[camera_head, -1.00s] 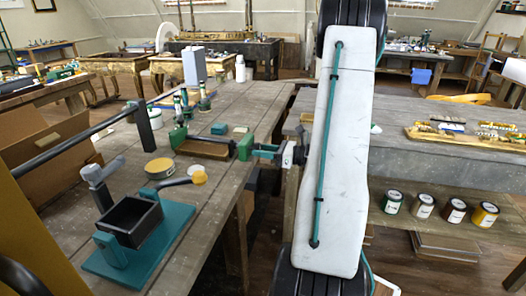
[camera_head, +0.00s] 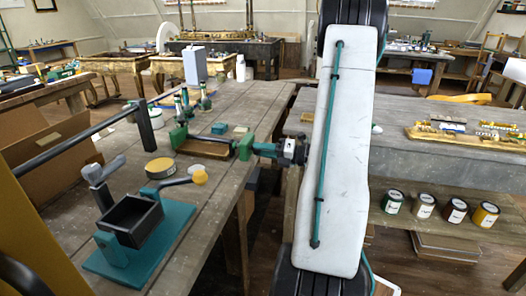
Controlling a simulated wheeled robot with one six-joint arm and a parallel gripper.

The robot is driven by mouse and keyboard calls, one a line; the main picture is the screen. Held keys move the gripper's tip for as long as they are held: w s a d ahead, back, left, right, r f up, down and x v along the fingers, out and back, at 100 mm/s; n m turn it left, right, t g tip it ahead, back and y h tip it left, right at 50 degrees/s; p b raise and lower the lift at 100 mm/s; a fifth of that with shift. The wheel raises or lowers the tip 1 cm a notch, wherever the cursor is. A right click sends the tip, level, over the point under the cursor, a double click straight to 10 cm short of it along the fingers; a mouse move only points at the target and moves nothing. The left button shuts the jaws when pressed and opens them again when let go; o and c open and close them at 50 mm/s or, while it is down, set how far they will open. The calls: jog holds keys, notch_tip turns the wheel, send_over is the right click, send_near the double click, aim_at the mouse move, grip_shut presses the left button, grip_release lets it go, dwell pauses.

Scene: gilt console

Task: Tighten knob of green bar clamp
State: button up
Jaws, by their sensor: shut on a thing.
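The green bar clamp has two green end blocks, and its right block (camera_head: 245,146) stands near the right edge of the left workbench. A brown wooden piece (camera_head: 204,148) lies between the blocks. My gripper (camera_head: 264,150) reaches in from the right, just past the bench edge, at the clamp's screw end. It is shut on the clamp's knob, which is mostly hidden by the fingers. My white arm link stands upright in front and hides what lies behind it.
A teal fixture with a black box (camera_head: 130,221) stands in front on the left workbench (camera_head: 222,180). A yellow-lidded tin (camera_head: 160,168) and small teal block (camera_head: 219,128) are near the clamp. Paint cans (camera_head: 424,205) stand on the right bench's lower shelf.

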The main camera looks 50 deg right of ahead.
jog(key=shift+s+m, duration=0.1)
jog(key=shift+m, duration=1)
jog(key=o, duration=1)
jog(key=shift+d, duration=0.15)
jog(key=v, duration=0.7)
jog(key=shift+s, duration=0.4)
